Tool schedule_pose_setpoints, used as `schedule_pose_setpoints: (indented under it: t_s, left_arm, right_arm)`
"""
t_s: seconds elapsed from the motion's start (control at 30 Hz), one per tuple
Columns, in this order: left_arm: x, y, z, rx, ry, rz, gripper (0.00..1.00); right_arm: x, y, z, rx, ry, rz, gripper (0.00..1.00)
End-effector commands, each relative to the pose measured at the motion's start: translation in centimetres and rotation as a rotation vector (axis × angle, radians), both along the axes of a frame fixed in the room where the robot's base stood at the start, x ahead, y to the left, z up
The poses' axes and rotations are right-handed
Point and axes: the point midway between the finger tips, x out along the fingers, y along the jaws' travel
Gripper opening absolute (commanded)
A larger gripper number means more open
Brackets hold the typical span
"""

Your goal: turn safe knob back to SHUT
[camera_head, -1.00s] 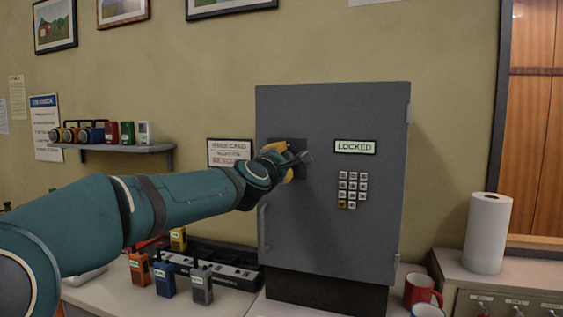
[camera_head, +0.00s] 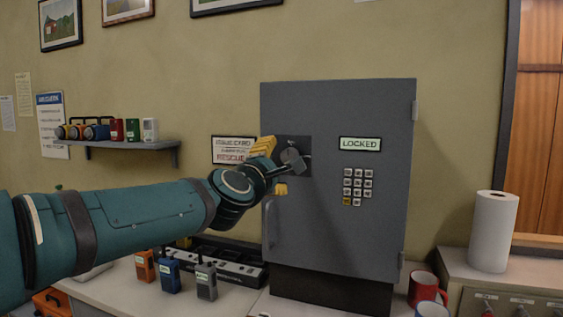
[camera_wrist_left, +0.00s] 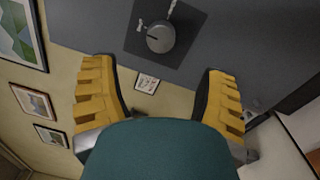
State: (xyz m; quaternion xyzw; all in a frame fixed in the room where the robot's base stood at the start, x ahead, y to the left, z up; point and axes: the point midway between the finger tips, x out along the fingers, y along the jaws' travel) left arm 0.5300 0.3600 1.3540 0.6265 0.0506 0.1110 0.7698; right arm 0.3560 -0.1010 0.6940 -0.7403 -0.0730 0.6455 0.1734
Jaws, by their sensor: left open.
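The grey safe (camera_head: 335,235) stands upright on the counter with its door shut. In the left wrist view the knob (camera_wrist_left: 160,38) lies ahead, between and beyond the fingertips, not gripped. A small pale mark shows on its left there; I cannot read any lettering. My left gripper (camera_head: 271,168) is open, yellow fingers apart, one above the other, just left of the knob. A display (camera_head: 360,144) reads LOCKED. My right gripper is not in view.
A keypad (camera_head: 357,186) and a door handle (camera_head: 269,224) are on the safe. A shelf (camera_head: 120,143) with lamps is at left. Radios (camera_head: 206,281) stand below my arm.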

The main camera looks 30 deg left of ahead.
Motion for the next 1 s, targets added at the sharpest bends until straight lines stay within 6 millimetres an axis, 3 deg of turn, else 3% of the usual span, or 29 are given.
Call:
schedule_pose_setpoints:
  t_s: [0.1,0.3,0.87,1.0]
  left_arm:
    - [-1.9,-0.4,0.0,0.0,-0.002,0.001,0.73]
    - [-3.3,-0.8,-0.3,0.0,0.001,0.001,0.73]
    - [-3.5,-0.8,-0.3,0.0,0.001,0.0,0.73]
    - [-3.5,-0.8,0.5,0.0,0.0,0.001,0.73]
  right_arm:
    - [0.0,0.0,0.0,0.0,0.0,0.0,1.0]
    - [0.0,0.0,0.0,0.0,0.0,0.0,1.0]
    - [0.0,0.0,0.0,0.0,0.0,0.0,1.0]
    - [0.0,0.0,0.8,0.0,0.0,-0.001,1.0]
